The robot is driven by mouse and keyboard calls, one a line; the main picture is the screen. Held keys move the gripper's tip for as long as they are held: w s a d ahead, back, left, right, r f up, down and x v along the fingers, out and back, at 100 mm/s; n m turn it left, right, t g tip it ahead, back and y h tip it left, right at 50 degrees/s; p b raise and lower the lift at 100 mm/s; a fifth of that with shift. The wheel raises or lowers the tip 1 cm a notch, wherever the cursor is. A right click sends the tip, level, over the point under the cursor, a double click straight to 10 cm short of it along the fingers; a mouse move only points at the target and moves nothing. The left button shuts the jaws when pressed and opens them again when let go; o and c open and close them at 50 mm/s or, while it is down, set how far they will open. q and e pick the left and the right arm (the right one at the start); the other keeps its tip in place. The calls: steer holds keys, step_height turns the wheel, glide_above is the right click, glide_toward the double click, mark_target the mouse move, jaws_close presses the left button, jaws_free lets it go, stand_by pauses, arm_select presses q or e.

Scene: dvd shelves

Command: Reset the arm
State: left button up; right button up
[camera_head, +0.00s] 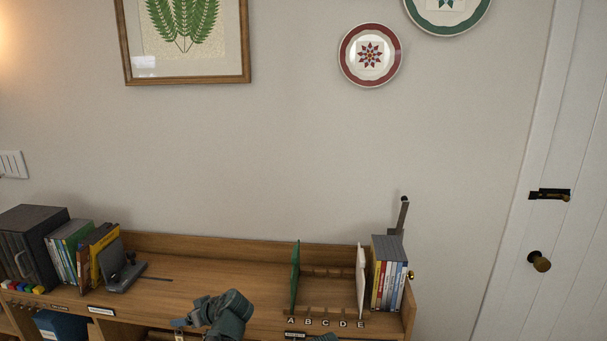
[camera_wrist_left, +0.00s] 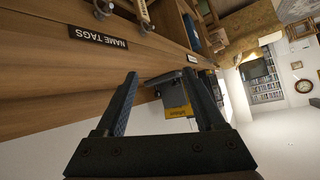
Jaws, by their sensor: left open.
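My left gripper (camera_head: 180,323) shows low in the head view, in front of the shelf's front edge, with my grey wrist (camera_head: 224,312) beside it. In the left wrist view its two dark fingers (camera_wrist_left: 160,77) stand apart, with nothing held between them. Beyond the fingers, a yellow-fronted item (camera_wrist_left: 178,107) shows in the gap, apart from the fingers as far as I can tell. The rest of my left arm is mostly cut off by the lower edge of the head view.
The wooden shelf top (camera_head: 200,270) is largely bare in the middle. Books and cases (camera_head: 67,250) stand at left, a grey bookend (camera_head: 122,272) beside them. Lettered slots (camera_head: 325,322) lie between green (camera_head: 295,278) and white (camera_head: 361,280) dividers; more cases (camera_head: 388,285) stand at right.

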arm_select(q)
steer(key=s+d+f+m+g+h, duration=0.3)
steer(key=s+d+m, duration=0.3)
steer(key=s+d, duration=0.4)
steer(key=s+d+f+m+g+h, duration=0.2)
steer(key=s+d+f+m+h, duration=0.3)
steer(key=s+d, duration=0.5)
steer(key=d+f+m, duration=0.1)
steer(key=d+m, duration=0.1)
steer(key=d, duration=0.2)
steer(key=shift+s+d+f+g, duration=0.15)
steer(key=shift+s+d+g, duration=0.2)
steer(key=shift+d+g, duration=0.05)
